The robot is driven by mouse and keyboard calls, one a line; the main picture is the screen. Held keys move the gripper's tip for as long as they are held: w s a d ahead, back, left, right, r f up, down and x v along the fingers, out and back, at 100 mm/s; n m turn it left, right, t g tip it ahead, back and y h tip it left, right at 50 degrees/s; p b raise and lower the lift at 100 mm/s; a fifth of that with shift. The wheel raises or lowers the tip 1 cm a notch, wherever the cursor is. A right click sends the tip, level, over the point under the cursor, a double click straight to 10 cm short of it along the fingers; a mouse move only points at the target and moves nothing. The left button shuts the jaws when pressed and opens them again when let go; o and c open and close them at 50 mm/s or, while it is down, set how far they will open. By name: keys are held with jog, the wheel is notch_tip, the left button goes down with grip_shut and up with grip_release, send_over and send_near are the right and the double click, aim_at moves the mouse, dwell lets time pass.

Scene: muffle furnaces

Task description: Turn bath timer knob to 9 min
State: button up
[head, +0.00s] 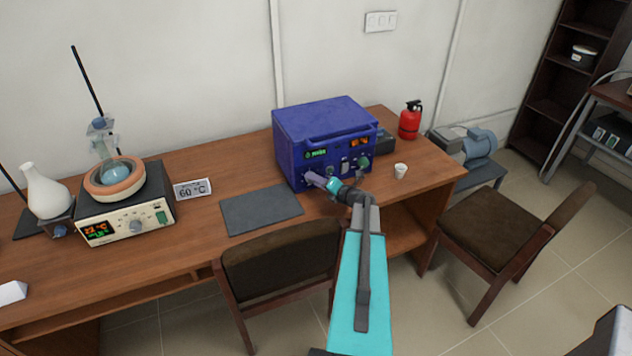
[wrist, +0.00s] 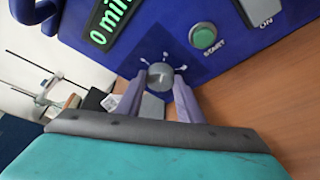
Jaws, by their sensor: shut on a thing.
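The blue bath unit (head: 325,125) stands on the wooden desk, its front panel facing me. In the wrist view its green display (wrist: 107,20) shows 0 min, cut off at the top. The grey round timer knob (wrist: 160,74) sits below that display with white tick marks around it. My gripper (head: 311,178) reaches the left part of the panel. Its two purple fingers, also seen in the wrist view (wrist: 158,88), are shut on the knob, one on each side. The knob is hidden behind the fingers in the head view.
A green START button (wrist: 203,36) and an ON switch (wrist: 263,10) are right of the knob. A dark mat (head: 261,210) and heating device (head: 128,215) lie left; a chair (head: 283,270) is in front.

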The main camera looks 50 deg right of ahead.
jog(key=o, duration=1.1)
jog(key=shift+r, duration=0.1)
jog(key=shift+a+r+n+g+h+p, duration=0.15)
jog(key=shift+n+g+h+p, duration=0.25)
jog(key=shift+n+p, duration=0.6)
jog(key=n+g+h+p, duration=0.1)
jog(key=n, duration=0.1)
jog(key=shift+a+n+h+p, duration=0.1)
jog(key=shift+n+h+p, duration=0.2)
jog(key=shift+n, duration=0.1)
jog(key=n+h, duration=0.1)
jog(key=n+g+h+b, duration=0.1)
jog(key=n, duration=0.1)
jog(key=shift+w+a+n, duration=0.15)
jog(key=shift+a+n, duration=0.05)
jog(key=shift+n, duration=0.1)
jog(key=shift+r+p+v, duration=0.1)
jog(key=shift+p+v, duration=0.1)
jog(key=shift+v, duration=3.1)
jog(key=shift+r+p+v, duration=0.15)
jog(key=shift+p+v, duration=0.05)
jog(key=shift+v, duration=3.1)
